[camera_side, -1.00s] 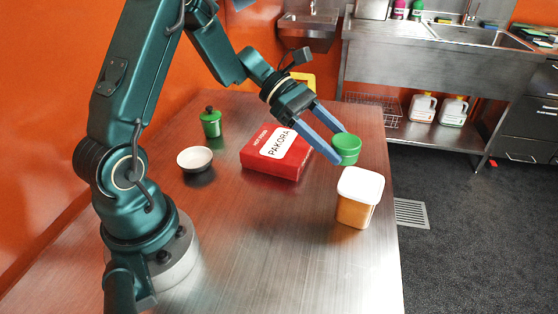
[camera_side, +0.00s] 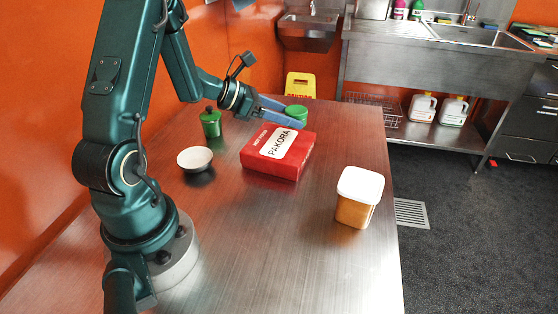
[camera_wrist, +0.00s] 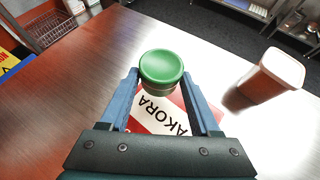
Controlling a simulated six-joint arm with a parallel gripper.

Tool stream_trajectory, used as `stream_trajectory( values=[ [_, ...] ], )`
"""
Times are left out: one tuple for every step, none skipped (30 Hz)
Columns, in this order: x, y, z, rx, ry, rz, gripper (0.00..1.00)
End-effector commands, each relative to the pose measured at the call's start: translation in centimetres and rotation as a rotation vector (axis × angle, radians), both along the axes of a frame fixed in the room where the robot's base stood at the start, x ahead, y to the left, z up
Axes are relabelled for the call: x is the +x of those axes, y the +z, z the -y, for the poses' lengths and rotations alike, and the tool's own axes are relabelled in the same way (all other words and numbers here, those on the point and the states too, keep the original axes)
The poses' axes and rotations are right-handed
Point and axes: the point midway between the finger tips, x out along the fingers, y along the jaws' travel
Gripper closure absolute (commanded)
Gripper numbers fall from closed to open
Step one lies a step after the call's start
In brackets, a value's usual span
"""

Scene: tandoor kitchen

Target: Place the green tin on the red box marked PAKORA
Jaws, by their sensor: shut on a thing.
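The green tin (camera_side: 297,112) is held between the blue fingers of my gripper (camera_side: 288,114), at the far side of the red box. In the wrist view the round green lid of the tin (camera_wrist: 161,66) shows between the fingertips (camera_wrist: 160,80). The red box marked PAKORA (camera_side: 276,165) lies flat on the table, its white label facing up. In the wrist view the box (camera_wrist: 178,99) shows below and behind the tin, partly hidden by it and my gripper. I cannot tell how high the tin is above the table or box.
A tub with a white lid (camera_side: 358,198) stands right of the box; a small white bowl (camera_side: 195,158) and a green knob-lidded jar (camera_side: 211,123) stand left. The front of the steel table (camera_side: 270,250) is clear. A yellow caution sign (camera_side: 301,84) is beyond.

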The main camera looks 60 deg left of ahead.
Motion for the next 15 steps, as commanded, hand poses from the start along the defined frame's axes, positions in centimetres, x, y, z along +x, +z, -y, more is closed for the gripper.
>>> stream_trajectory(
  values=[
    [0.0,-0.8,0.1,-0.004,-0.002,-0.004,0.96],
    [0.0,-1.2,0.1,-0.005,-0.001,-0.004,0.96],
    [0.0,-1.7,0.1,-0.005,-0.002,-0.004,0.96],
    [0.0,-2.1,0.1,-0.006,-0.002,-0.004,0.96],
    [0.0,-2.4,0.1,-0.005,-0.002,-0.004,0.96],
    [0.0,-2.7,0.1,-0.004,-0.002,-0.002,0.96],
    [0.0,-3.0,0.1,-0.003,-0.003,-0.002,0.96],
    [0.0,-3.1,0.1,-0.002,-0.002,-0.001,0.96],
    [0.0,-3.3,0.1,-0.002,-0.001,-0.001,0.96],
    [0.0,-3.3,0.0,-0.001,-0.001,0.001,0.96],
    [0.0,-3.3,0.0,-0.001,-0.001,0.001,0.96],
    [0.0,-3.3,0.0,0.001,0.0,0.001,0.96],
    [0.0,-3.3,0.0,0.001,0.0,0.001,0.96],
    [0.0,-3.3,0.0,0.001,-0.001,0.001,0.96],
    [0.0,-3.3,0.0,0.001,-0.001,0.001,0.96]
  ],
)
